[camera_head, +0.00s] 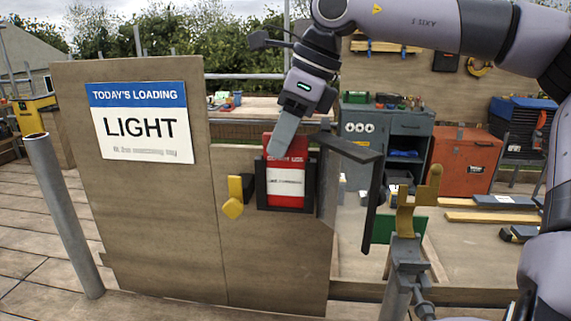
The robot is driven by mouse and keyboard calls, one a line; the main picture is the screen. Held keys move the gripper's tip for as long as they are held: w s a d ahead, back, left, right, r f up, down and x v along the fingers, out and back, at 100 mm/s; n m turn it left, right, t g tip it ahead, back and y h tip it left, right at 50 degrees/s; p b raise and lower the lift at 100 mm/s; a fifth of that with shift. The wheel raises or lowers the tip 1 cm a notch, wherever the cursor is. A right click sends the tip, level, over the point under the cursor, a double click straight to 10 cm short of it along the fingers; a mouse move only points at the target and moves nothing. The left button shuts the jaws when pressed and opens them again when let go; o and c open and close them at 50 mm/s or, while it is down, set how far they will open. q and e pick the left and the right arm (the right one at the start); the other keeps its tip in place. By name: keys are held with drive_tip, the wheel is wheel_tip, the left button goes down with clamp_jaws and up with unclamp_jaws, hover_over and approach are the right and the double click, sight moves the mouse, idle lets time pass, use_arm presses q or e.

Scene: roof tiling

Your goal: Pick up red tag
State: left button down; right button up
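The red tag (286,187) has a white label band and sits upright in a black holder on the wooden board. My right gripper (277,152) comes down from above. Its grey fingers overlap the upper left part of the tag. I see the fingers nearly edge-on, so I cannot tell whether they are closed on the tag or only in front of it. The tag's lower edge is hidden by the holder (286,207). My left gripper is not in view.
A dark-framed panel (372,200) stands swung out right of the holder. A yellow handle (233,199) sticks out at its left. A "LIGHT" sign (140,125) is on the board. A metal post (62,215) stands at left; a yellow-brown hooked part (425,195) stands at right.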

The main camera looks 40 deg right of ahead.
drive_tip(key=shift+r, duration=0.15)
clamp_jaws()
wheel_tip(320, 180, up, 20)
drive_tip(key=p, duration=0.3)
idle(0.6)
idle(1.5)
